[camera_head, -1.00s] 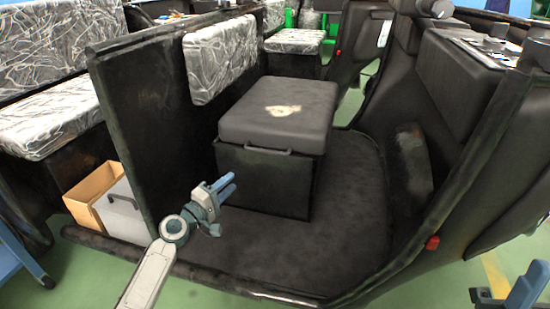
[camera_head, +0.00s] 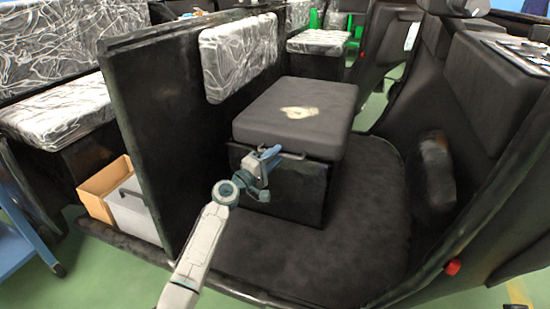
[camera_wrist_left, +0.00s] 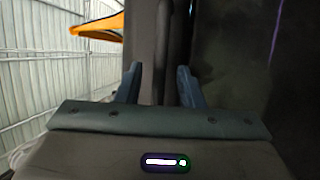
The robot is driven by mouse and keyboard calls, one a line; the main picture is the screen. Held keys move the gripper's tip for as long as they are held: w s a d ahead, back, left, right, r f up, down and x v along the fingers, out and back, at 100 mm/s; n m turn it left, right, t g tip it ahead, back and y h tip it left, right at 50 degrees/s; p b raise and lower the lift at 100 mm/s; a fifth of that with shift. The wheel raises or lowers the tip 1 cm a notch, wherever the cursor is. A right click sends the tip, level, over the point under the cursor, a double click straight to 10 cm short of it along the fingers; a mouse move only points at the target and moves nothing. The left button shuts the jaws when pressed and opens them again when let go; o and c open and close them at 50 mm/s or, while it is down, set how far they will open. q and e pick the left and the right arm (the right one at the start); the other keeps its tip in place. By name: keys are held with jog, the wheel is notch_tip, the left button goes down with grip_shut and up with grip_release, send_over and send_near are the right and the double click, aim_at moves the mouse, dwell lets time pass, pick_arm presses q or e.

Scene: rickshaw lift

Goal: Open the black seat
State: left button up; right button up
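The black seat (camera_head: 300,108) is a dark grey cushion with a pale worn patch, lying flat and closed on a black box (camera_head: 300,190). A dark handle (camera_head: 293,155) sits along its front edge, partly hidden by my left gripper (camera_head: 270,157). That gripper is at the left part of the handle, close to the seat's front. In the left wrist view its two blue fingers (camera_wrist_left: 159,84) are apart, with a dark grey strip showing between them. I cannot tell whether they touch the handle. Only a small sliver at the bottom right edge of the head view may be my right gripper.
A black partition (camera_head: 165,120) with a patterned backrest (camera_head: 238,57) stands left of the seat. A black side wall (camera_head: 480,110) with a red knob (camera_head: 452,267) rises at right. The dark floor (camera_head: 350,250) before the seat is clear. A cardboard box (camera_head: 103,190) lies at left.

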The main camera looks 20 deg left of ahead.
pick_arm(q)
jog(key=shift+w+d, duration=0.1)
jog(key=shift+w, duration=0.1)
jog(key=shift+c, duration=0.2)
grip_shut()
jog(key=shift+r+p, duration=0.3)
jog(key=shift+p, duration=0.05)
